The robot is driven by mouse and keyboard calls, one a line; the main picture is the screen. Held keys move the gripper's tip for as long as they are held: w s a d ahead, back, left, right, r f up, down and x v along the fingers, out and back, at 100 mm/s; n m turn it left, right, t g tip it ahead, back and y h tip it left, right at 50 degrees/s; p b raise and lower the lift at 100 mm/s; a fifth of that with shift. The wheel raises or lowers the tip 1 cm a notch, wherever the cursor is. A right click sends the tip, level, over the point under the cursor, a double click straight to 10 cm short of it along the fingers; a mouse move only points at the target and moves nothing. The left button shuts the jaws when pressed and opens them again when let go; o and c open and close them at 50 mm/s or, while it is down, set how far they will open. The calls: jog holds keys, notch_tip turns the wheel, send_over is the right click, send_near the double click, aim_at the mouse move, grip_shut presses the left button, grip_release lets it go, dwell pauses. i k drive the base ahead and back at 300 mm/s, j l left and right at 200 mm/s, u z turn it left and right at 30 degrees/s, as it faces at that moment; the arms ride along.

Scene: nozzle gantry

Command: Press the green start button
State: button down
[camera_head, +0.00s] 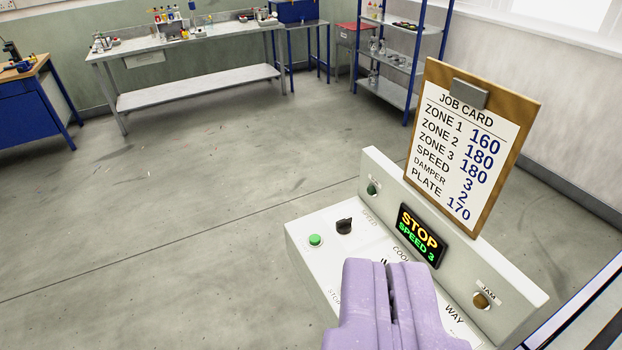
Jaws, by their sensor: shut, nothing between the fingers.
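A round bright green button (315,240) stands on the left part of the pale control panel's (310,262) top face; no start label is readable beside it. A darker green knob or lamp (373,188) sits on the panel's upright back, its label too small to read. My gripper (388,268), with lilac fingers, is shut and empty over the panel, to the right of and apart from the green button. It hides part of the panel face and its lettering. A display (422,236) reads STOP, SPEED 3.
A black knob (344,226) is just right of the green button. An amber lamp or button (483,300) marked JAM is at the panel's right. A job card clipboard (465,150) rises behind the panel. Benches (185,42) and a blue rack (395,60) stand far back, beyond open floor.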

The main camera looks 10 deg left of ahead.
aim_at(314, 238)
jog(key=i+j, duration=0.15)
jog(key=i, duration=0.2)
jog(key=i+j, duration=0.2)
jog(key=i, duration=0.15)
jog(key=i+j, duration=0.15)
jog(key=i, duration=0.2)
jog(key=i+z, duration=0.05)
